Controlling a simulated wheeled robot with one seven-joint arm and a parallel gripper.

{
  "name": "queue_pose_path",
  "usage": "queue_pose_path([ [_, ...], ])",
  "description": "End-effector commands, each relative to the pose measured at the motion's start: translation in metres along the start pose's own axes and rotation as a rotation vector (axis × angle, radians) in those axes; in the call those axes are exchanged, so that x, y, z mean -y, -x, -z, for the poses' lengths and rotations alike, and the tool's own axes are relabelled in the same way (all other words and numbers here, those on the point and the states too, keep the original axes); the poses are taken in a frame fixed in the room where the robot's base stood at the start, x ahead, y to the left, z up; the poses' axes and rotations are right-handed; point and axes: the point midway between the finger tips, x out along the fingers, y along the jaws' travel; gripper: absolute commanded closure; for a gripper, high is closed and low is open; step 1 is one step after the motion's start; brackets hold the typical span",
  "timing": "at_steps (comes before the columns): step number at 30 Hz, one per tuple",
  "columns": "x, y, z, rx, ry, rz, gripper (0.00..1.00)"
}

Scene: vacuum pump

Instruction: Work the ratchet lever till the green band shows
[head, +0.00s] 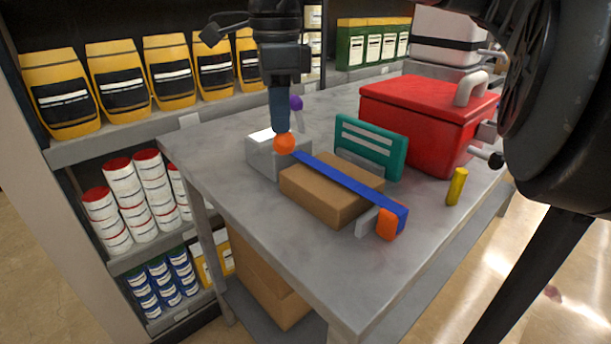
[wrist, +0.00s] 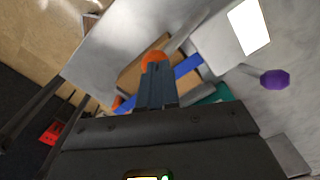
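A long blue bar (head: 350,186) lies slanting across a brown block (head: 318,193) on the table. An orange ball (head: 284,143) is at its far left end and an orange rounded piece (head: 387,225) at its near right end. My gripper (head: 281,130) points down, its tips right at the orange ball. In the wrist view my fingers (wrist: 157,70) look closed together, with the orange ball (wrist: 153,56) just beyond their tips. Whether they touch it I cannot tell. A teal panel (head: 368,146) with white stripes stands behind the bar. I see no clear green band.
A pale grey box (head: 264,158) stands left of the block, with a purple knob (head: 296,103) on a rod behind my gripper. A red box (head: 419,124) with a grey handle and a yellow cylinder (head: 456,187) stand to the right. The table's front (head: 345,270) is clear.

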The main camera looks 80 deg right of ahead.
Motion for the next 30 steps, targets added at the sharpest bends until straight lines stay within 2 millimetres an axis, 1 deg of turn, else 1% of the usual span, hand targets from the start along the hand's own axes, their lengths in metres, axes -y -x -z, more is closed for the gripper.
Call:
queue_pose_path([
  [1,-0.001,-0.005,0.001,0.000,0.000,0.001,1.00],
  [22,-0.012,-0.038,0.007,0.000,0.000,0.001,1.00],
  [26,-0.011,-0.030,0.006,0.000,-0.001,0.001,1.00],
  [30,-0.009,-0.018,0.005,0.000,-0.001,0.000,1.00],
])
